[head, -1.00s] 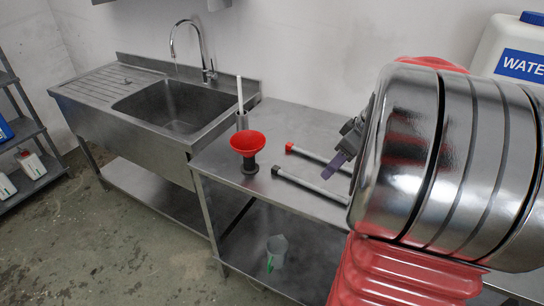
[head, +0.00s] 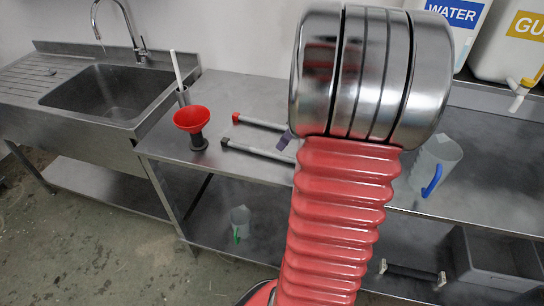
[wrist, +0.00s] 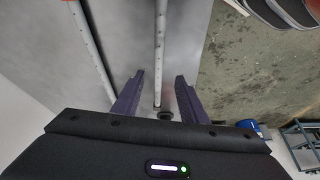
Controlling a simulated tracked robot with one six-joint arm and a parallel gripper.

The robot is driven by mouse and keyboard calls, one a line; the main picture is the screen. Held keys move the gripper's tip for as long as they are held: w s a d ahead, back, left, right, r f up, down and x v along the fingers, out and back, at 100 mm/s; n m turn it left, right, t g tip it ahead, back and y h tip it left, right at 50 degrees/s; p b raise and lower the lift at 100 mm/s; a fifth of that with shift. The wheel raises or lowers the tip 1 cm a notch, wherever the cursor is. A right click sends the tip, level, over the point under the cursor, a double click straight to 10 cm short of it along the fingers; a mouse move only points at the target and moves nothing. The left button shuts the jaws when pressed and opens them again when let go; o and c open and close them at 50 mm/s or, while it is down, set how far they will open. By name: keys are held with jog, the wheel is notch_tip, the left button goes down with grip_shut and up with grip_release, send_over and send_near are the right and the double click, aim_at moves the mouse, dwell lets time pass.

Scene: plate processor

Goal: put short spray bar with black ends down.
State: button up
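The spray bar with black ends (head: 258,153) lies on the steel table, grey with a black left end; its right part is hidden behind my arm. In the wrist view the bar (wrist: 160,50) runs between the two purple fingers of my gripper (wrist: 159,76), with a gap on each side. Its near black end (wrist: 165,115) shows close to the gripper body. The gripper is open. In the head view only a purple finger (head: 285,140) shows beside the bar.
A red-ended bar (head: 262,123) lies behind it, also in the wrist view (wrist: 92,50). A red funnel (head: 191,118) stands left, a jug with blue handle (head: 436,163) right. Steel table (head: 215,97) has free room behind the bars. Its edge and the floor (wrist: 245,70) are close at right.

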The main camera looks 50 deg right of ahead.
aim_at(274, 154)
jog(key=shift+x, duration=1.85)
jog(key=shift+x, duration=2.65)
jog(key=shift+w+r, duration=0.1)
jog(key=shift+w, duration=0.1)
jog(key=shift+c, duration=0.4)
grip_shut()
jog(key=shift+d, duration=0.1)
